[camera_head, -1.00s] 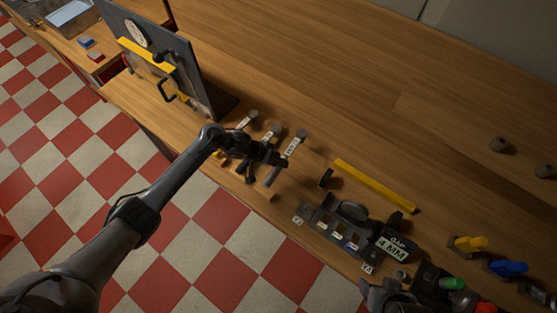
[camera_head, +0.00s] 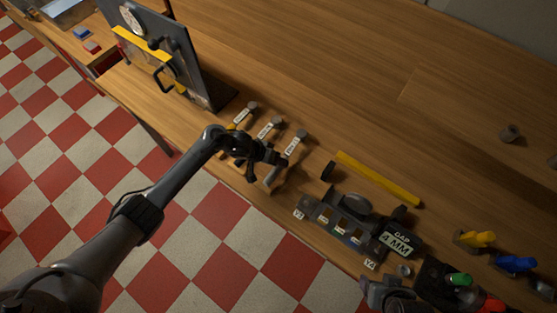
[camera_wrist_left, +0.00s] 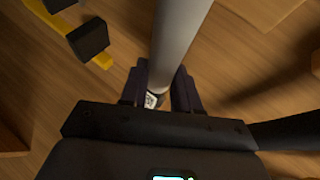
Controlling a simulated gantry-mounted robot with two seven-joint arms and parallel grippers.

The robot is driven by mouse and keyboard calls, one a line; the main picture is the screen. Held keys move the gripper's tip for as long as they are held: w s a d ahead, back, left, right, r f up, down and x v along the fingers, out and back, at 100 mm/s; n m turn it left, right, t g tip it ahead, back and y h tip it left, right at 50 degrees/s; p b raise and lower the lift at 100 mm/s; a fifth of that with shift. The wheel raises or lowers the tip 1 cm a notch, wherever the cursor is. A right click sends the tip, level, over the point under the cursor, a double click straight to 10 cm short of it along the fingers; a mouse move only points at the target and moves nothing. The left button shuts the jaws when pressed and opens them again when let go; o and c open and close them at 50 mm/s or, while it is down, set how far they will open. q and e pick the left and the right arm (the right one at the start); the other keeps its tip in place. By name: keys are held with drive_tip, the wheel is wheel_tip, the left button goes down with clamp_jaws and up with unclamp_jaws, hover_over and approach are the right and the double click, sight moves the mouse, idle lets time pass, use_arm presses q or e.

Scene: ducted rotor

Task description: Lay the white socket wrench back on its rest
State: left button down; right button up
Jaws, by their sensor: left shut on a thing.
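The white socket wrench, a pale grey-white shaft with a white label (camera_head: 292,146), is the rightmost of three labelled wrenches near the bench's front edge in the head view. My left gripper (camera_head: 281,160) is at this wrench, shut on it. In the left wrist view the wrench's pale round shaft (camera_wrist_left: 181,35) runs up between the two dark fingers of the left gripper (camera_wrist_left: 160,95). The gripper and arm hide part of the wrench and what lies under it, so I cannot tell whether it touches its rest.
Two other labelled wrenches (camera_head: 265,128) (camera_head: 242,116) lie just left of the held one. A yellow bar (camera_head: 378,179) and a dark fixture with a "GAP 4 MM" sign (camera_head: 397,242) stand to the right. An upright grey panel (camera_head: 190,60) stands left.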

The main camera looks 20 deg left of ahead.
use_arm(q)
drive_tip(key=shift+f, duration=0.35)
idle(0.4)
drive_tip(key=c, duration=0.7)
unclamp_jaws()
drive_tip(key=shift+c, duration=0.2)
drive_tip(key=shift+f, duration=0.1)
